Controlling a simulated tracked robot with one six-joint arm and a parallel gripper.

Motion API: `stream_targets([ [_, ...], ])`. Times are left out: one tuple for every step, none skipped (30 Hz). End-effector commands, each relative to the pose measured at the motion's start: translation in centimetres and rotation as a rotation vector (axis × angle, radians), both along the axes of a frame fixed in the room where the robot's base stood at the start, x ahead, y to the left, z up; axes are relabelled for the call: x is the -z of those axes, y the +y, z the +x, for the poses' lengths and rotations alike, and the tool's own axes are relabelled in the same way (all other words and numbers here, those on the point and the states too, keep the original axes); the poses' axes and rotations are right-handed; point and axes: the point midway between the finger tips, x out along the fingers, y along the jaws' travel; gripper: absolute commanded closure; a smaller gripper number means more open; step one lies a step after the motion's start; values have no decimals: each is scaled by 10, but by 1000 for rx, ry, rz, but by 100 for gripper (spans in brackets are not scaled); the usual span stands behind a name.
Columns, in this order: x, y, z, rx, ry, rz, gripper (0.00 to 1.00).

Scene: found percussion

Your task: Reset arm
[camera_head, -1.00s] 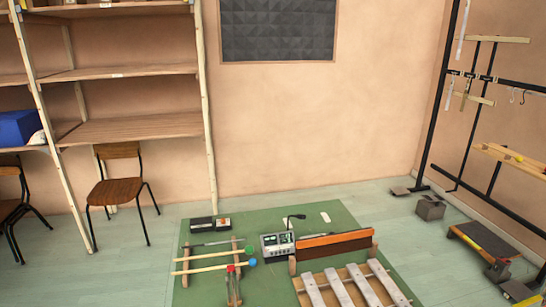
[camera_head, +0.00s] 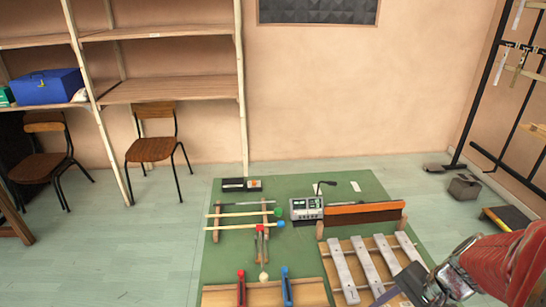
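My arm with its red sleeve reaches in from the lower right in the head view. My gripper (camera_head: 405,290) is at its end, low over the right edge of the green mat (camera_head: 225,262), beside the metal bars (camera_head: 380,260) of a xylophone-like instrument. The fingers are small and partly cut off at the bottom edge, so their opening cannot be made out. No held object can be made out.
On the mat are mallets (camera_head: 240,226) on a wooden rack, a small recorder device (camera_head: 306,208), an orange-brown bar (camera_head: 362,208), and a board with red and blue clamps (camera_head: 264,294). Chairs (camera_head: 152,149) and shelves (camera_head: 170,88) stand behind left.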

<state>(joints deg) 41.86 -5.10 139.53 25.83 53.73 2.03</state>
Motion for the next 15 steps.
stream_targets([
  [-7, 5, 0, -60, -10, -44, 50],
  [-10, 7, -1, -95, -14, -68, 50],
  [-15, 9, -2, -142, -20, -102, 50],
  [-19, 11, -2, -175, -26, -126, 50],
  [-23, 13, -3, -207, -31, -150, 50],
  [-28, 16, -3, -251, -40, -183, 50],
  [-32, 18, -4, -282, -46, -208, 50],
  [-35, 20, -4, -313, -53, -231, 50],
  [-41, 22, -4, -354, -63, -264, 50],
  [-45, 24, -4, -383, -71, -287, 50],
  [-49, 26, -4, -412, -79, -309, 50],
  [-54, 29, -4, -450, -91, -340, 50],
  [-58, 32, -3, -478, -102, -363, 50],
  [-63, 34, -3, -505, -111, -384, 50],
  [-69, 38, -3, -541, -125, -413, 50],
])
